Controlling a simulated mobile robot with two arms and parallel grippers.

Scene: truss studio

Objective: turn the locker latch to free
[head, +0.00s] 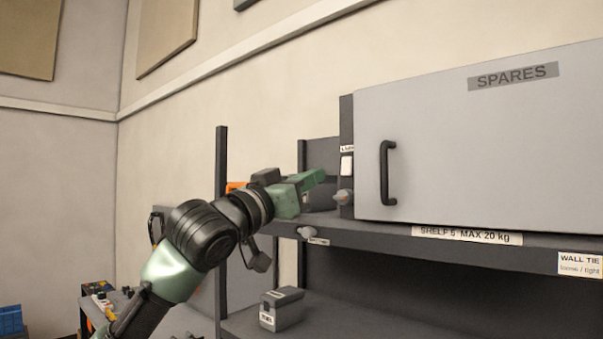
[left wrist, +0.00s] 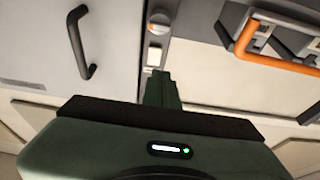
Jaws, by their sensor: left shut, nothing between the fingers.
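The grey locker (head: 440,150) marked SPARES stands on the shelf at the right, its door closed. On the dark strip at its left edge are a white plate (head: 347,166) and, below it, a small grey knob (head: 344,197), which looks like the latch. My left gripper (head: 318,177) is shut and empty, just left of the strip; contact with the knob cannot be told. My right gripper is not in view.
The door has a black handle (head: 386,172). Another grey knob (head: 307,232) sits on the shelf edge (head: 380,236) below. An orange-handled case (left wrist: 285,60) is beside the locker. A small grey box (head: 282,308) stands on the lower shelf. Dark posts (head: 221,190) flank my arm.

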